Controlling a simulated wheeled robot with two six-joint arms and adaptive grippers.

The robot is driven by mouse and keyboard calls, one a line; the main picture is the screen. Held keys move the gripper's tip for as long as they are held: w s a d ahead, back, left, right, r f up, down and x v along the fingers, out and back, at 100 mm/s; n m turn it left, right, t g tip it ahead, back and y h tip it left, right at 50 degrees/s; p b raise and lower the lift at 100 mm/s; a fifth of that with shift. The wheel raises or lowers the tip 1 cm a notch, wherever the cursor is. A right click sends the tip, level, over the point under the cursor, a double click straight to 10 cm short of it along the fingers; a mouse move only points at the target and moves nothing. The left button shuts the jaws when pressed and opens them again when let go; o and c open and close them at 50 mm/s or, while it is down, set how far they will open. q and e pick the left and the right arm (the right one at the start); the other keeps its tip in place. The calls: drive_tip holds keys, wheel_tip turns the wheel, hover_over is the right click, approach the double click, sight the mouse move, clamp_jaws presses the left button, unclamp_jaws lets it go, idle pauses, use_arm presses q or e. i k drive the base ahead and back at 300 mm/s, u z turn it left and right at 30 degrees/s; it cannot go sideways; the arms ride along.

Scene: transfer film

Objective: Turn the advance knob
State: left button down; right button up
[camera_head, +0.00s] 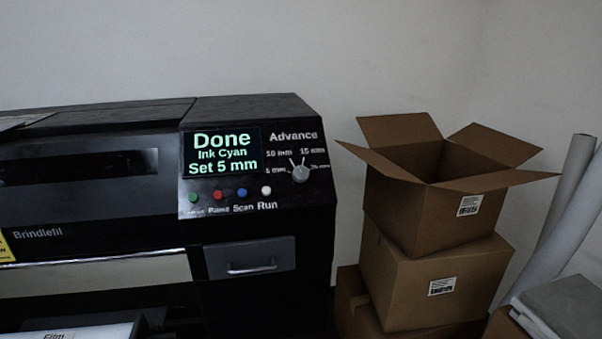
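The advance knob (300,174) is a small round grey knob on the right of the black printer's control panel. Marks for 5 mm, 10 mm, 15 mm and a blurred fourth value surround it. I cannot clearly tell which mark it points at. The screen (221,152) left of it reads "Done", "Ink Cyan", "Set 5 mm". Below the screen is a row of green (194,198), red (218,195), blue (242,193) and white (266,190) buttons; the white one is labelled Run. Neither of my grippers is in view.
A drawer with a handle (251,268) is below the panel. Film (75,333) lies at the lower left. Stacked cardboard boxes stand right of the printer, the top one (425,212) open with flaps out. White rolls (565,215) lean at the far right.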

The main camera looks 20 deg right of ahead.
sight(300, 174)
drive_tip(key=z, duration=0.05)
drive_tip(key=k, duration=0.5)
drive_tip(key=z, duration=1.2)
drive_tip(key=i, duration=0.55)
drive_tip(key=u, duration=0.1)
